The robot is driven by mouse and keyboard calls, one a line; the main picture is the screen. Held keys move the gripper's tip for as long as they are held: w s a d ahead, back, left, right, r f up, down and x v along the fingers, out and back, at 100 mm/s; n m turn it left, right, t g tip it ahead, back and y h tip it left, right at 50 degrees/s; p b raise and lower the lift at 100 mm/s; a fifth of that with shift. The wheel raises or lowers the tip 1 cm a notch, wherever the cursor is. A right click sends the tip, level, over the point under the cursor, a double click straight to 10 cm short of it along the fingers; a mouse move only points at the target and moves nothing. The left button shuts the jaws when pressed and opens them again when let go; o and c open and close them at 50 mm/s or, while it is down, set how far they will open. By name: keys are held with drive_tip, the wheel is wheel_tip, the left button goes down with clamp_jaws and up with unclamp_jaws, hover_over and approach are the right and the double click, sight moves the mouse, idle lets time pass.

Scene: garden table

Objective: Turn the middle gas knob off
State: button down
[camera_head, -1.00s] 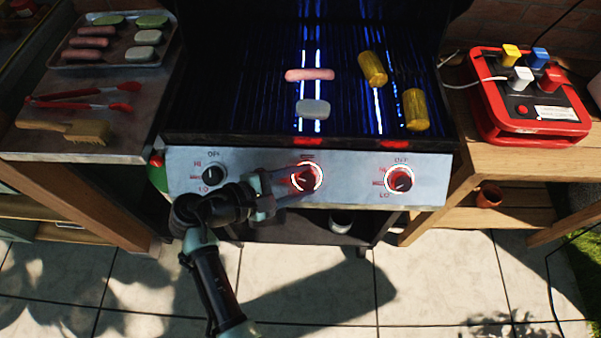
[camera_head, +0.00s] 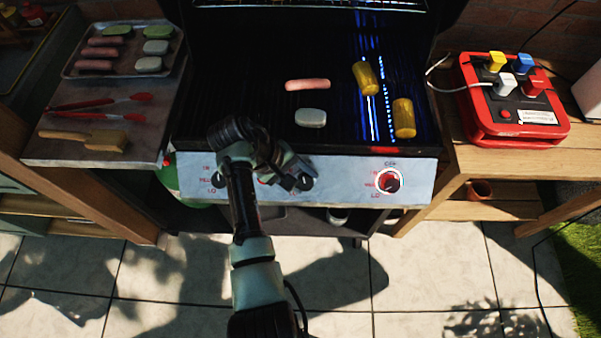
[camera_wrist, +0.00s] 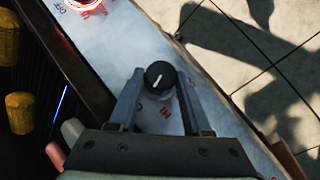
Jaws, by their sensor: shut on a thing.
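The middle gas knob (camera_wrist: 160,74) is black with a white pointer line and shows between my fingertips in the wrist view. No red glow shows around it. My gripper (camera_wrist: 157,88) is shut on it. In the head view my gripper (camera_head: 294,182) is at the middle of the grill's front panel (camera_head: 340,178) and largely covers this knob and its markings. The right knob (camera_head: 390,181) has a lit red ring. The left knob (camera_head: 218,178) is dark and partly hidden by my arm.
On the grill grate lie a sausage (camera_head: 307,85), a pale patty (camera_head: 311,118) and two corn pieces (camera_head: 404,118). Blue flames show only on the right side. A side table (camera_head: 50,152) with tongs and a brush stands left; a red box (camera_head: 510,128) stands right.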

drive_tip(key=shift+d+r+m+g+y+p, duration=0.15)
drive_tip(key=shift+m+g+y+p, duration=0.35)
drive_tip(key=shift+m+y+p, duration=0.5)
drive_tip(key=shift+m+y, duration=0.3)
drive_tip(key=shift+c, duration=1.7)
unclamp_jaws()
drive_tip(key=shift+w, duration=0.1)
drive_tip(key=v, duration=1.2)
drive_tip(key=shift+r+p, duration=0.3)
drive_tip(key=shift+r, duration=0.05)
